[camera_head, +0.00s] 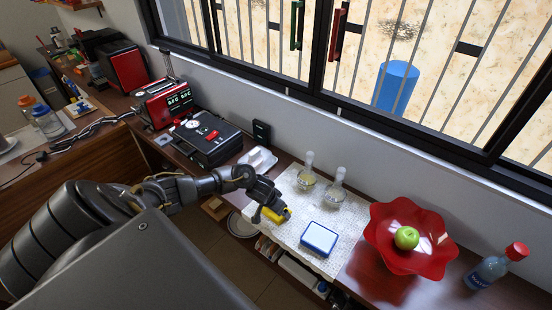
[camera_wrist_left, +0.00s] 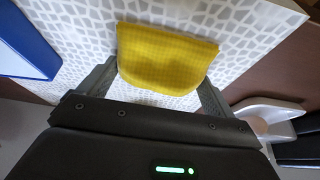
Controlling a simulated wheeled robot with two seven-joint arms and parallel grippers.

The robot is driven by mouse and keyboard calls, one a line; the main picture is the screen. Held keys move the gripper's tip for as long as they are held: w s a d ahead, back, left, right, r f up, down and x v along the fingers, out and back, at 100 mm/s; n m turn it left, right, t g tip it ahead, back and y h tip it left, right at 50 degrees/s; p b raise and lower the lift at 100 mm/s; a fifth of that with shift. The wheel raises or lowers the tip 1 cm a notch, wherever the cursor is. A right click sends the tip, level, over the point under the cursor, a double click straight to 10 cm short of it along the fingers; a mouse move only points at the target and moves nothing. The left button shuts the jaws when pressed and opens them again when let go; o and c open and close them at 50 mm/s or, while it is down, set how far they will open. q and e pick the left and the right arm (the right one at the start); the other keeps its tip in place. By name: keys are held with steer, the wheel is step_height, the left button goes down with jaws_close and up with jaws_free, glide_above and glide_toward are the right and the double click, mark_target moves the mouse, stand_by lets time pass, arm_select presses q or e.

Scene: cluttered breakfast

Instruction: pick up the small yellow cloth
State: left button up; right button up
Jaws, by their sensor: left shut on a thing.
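The small yellow cloth (camera_wrist_left: 165,60) lies between the two fingers of my left gripper (camera_wrist_left: 160,80) in the left wrist view. My left gripper is shut on the cloth. In the head view the yellow cloth (camera_head: 278,215) shows at the tip of my left gripper (camera_head: 268,208), over the left part of the white patterned mat (camera_head: 345,220). I cannot tell whether the cloth still touches the mat. My right gripper is not in view.
A blue-rimmed white container (camera_head: 320,238) stands on the mat right of the gripper. Two glass vessels (camera_head: 308,175) (camera_head: 335,188) stand behind it. A red bowl with a green apple (camera_head: 406,237) and a bottle (camera_head: 490,270) are at right. A white dish (camera_head: 258,159) is behind the gripper.

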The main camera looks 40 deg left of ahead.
arm_select(q)
step_height(320, 180, up, 3)
steer(key=shift+p, duration=0.35)
steer(key=s+a+r, duration=0.8)
steer(key=s+r, duration=0.2)
steer(key=s, duration=0.1)
steer(key=shift+a+b, duration=0.15)
steer(key=shift+b, duration=0.2)
steer(key=shift+f, duration=0.1)
